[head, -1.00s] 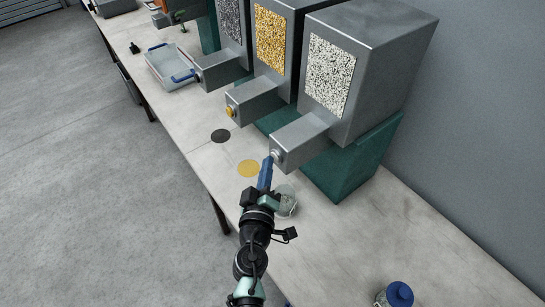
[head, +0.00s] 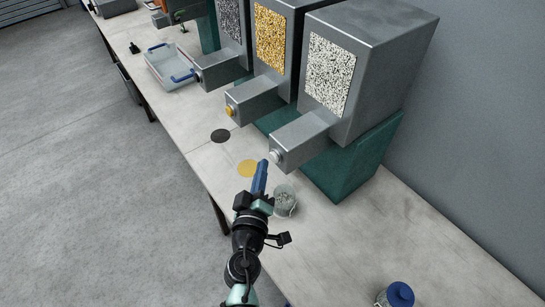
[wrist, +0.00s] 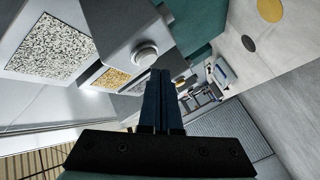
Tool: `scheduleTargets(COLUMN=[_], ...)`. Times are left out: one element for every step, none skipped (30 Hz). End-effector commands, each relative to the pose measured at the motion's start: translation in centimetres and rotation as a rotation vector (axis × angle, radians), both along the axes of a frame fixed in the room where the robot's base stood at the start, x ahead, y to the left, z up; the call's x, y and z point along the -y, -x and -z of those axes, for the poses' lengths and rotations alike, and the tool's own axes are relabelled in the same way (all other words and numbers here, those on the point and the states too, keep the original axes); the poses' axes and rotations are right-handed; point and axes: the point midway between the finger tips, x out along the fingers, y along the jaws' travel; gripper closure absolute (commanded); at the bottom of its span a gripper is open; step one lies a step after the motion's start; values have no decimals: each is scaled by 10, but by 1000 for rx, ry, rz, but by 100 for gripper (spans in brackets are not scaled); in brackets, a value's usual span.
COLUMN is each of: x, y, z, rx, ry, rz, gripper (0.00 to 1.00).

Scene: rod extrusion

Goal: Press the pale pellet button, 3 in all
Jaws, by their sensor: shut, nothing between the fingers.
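The pale pellet button (head: 277,156) is a round, light grey knob on the front of the nozzle box of the nearest grey machine (head: 375,60), which has a white speckled pellet window (head: 329,75). The button also shows in the wrist view (wrist: 145,54), just beyond and left of the fingertips. My gripper (head: 263,164) has its blue fingers shut and empty, a small gap to the left of the button. The wrist view shows the shut fingers (wrist: 160,74) pointing past the button. A clear cup (head: 285,201) with pale speckled pellets stands below the nozzle, beside the gripper.
A machine with yellow pellets (head: 270,40) and a yellow button (head: 230,111) stands beyond, then one with dark pellets (head: 229,20). A tray with blue handles (head: 168,68) lies farther back. A blue-capped jar (head: 399,295) stands at the near right. The right tabletop is mostly clear.

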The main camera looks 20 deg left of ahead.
Motion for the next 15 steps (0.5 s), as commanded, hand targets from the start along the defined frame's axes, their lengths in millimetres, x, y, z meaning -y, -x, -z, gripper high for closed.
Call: scheduleTargets(x=[0, 0, 0, 0, -1, -1, -2, -4, -6, -8, -10, -12, -14, -16, -18], y=[0, 0, 0, 0, 0, 1, 2, 4, 6, 9, 11, 15, 17, 19, 22], z=[0, 0, 0, 0, 0, 0, 1, 1, 1, 2, 1, 2, 2, 2, 2], rx=[0, 0, 0, 0, 0, 0, 0, 0, 0, 0, 0, -1, -1, 0, 0], ry=[0, 0, 0, 0, 0, 0, 0, 0, 0, -1, -1, -2, -2, -1, -1], rz=[0, 0, -1, -1, -1, -1, -3, -3, -4, -4, -3, -4, -3, -3, -3], gripper=[100, 100, 100, 100, 100, 100, 100, 100, 100, 100, 100, 100, 100, 100, 100])
